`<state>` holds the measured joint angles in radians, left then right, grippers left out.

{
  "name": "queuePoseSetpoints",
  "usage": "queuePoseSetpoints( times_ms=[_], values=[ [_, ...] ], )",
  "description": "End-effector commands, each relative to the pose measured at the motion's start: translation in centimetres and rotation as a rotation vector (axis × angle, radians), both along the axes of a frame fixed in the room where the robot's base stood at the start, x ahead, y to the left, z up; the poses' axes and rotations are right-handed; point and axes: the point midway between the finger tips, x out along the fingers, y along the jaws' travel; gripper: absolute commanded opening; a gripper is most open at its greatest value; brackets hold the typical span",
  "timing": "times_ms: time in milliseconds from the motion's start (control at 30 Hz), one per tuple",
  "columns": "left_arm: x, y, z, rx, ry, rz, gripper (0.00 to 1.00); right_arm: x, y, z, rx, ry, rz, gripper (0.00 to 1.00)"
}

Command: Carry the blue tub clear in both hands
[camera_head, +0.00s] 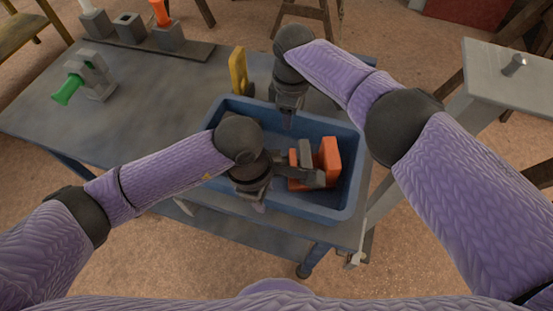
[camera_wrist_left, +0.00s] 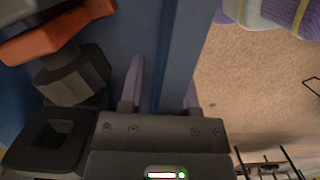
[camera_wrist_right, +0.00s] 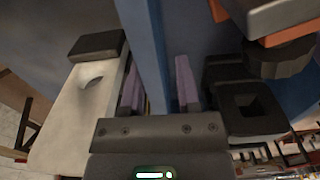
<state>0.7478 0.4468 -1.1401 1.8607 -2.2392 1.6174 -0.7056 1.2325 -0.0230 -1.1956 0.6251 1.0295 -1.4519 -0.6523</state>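The blue tub (camera_head: 330,122) stands on the bench top near its right side, level as far as I see. Inside lie an orange block-like piece (camera_head: 329,155) and dark grey parts, partly hidden by my left wrist. My left gripper (camera_head: 256,203) is at the tub's near wall. In the left wrist view its fingers (camera_wrist_left: 163,82) straddle the blue wall, with a gap visible. My right gripper (camera_head: 288,119) is at the far wall. In the right wrist view its fingers (camera_wrist_right: 158,84) stand apart on either side of the wall. Contact is unclear in both.
A yellow upright piece (camera_head: 239,72) stands just behind the tub. A green-handled grey clamp (camera_head: 92,76) and a rack with grey blocks (camera_head: 128,30) are at the bench's left and back. A grey side table (camera_head: 520,85) stands right. The bench's middle left is clear.

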Motion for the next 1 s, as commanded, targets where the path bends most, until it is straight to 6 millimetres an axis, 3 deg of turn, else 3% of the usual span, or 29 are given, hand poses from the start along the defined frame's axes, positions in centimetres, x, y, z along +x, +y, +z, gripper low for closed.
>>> queuePoseSetpoints(
  times_ms=[33, 167, 1000],
  values=[
    [0.01, 0.00, 0.01, 0.000, 0.000, 0.000, 0.28, 0.01, -0.01, 0.01, 0.000, 0.000, 0.000, 0.28],
    [0.01, 0.00, 0.02, 0.000, 0.000, 0.000, 0.00, 0.01, -0.01, 0.01, 0.000, 0.000, 0.000, 0.00],
    [0.01, 0.00, 0.07, 0.000, 0.000, 0.000, 0.00, 0.04, -0.03, 0.05, 0.000, -0.001, -0.001, 0.00]
  ],
)
